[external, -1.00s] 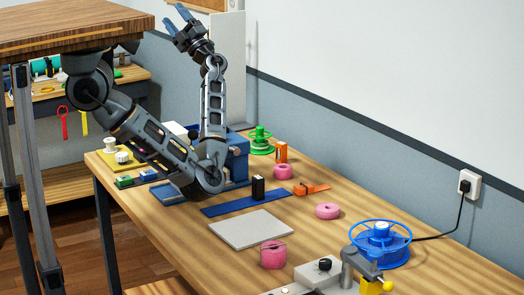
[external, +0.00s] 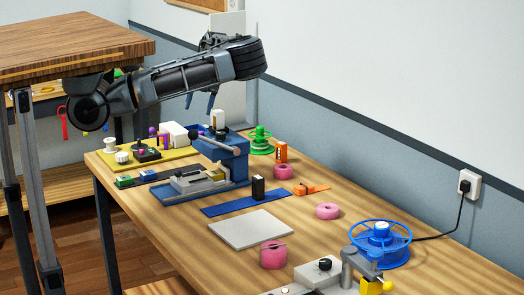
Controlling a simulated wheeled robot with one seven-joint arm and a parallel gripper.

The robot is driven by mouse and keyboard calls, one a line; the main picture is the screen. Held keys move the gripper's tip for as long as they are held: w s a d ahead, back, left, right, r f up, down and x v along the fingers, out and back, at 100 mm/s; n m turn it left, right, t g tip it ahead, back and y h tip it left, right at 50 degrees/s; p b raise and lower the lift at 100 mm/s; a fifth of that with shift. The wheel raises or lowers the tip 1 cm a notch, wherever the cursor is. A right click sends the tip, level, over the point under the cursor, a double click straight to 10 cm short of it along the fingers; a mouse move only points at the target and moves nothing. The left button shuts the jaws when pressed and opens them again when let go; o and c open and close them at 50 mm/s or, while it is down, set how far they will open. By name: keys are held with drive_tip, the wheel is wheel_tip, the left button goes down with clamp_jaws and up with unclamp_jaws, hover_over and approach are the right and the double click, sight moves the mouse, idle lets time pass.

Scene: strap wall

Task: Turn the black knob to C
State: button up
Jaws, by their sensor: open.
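My gripper (external: 200,102) is open and empty, its blue fingers pointing down above the back of the bench, over the area of the blue press. Part of it is hidden by my forearm. A black knob (external: 324,264) sits on a light grey block at the front of the bench, far from my gripper. Another dark, knob-like piece on a black base (external: 146,153) stands on the yellow board at the back left, below and left of my gripper. I cannot read any letters at either one, nor tell which way they point.
A blue press (external: 228,158) with a lever stands below my gripper. The yellow board (external: 178,154) carries white knobs and small parts. A black block (external: 258,188), pink rolls and a blue reel (external: 381,262) are on the bench. A pale square plate (external: 251,229) lies bare in the middle.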

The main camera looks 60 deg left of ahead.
sight(220, 133)
drive_tip(key=w+d+t+h, duration=0.1)
drive_tip(key=w+d, duration=0.1)
drive_tip(key=w+d+h, duration=0.1)
drive_tip(key=w+d, duration=0.1)
drive_tip(key=d, duration=0.1)
drive_tip(key=shift+w+d+t, duration=0.1)
drive_tip(key=shift+d+t, duration=0.05)
drive_tip(key=shift+t, duration=0.25)
drive_tip(key=shift+w+d+f+h, duration=0.1)
drive_tip(key=shift+d+h, duration=0.05)
drive_tip(key=shift+h, duration=0.15)
wheel_tip(220, 133, down, 8)
drive_tip(key=shift+r, duration=0.25)
drive_tip(key=c, duration=1)
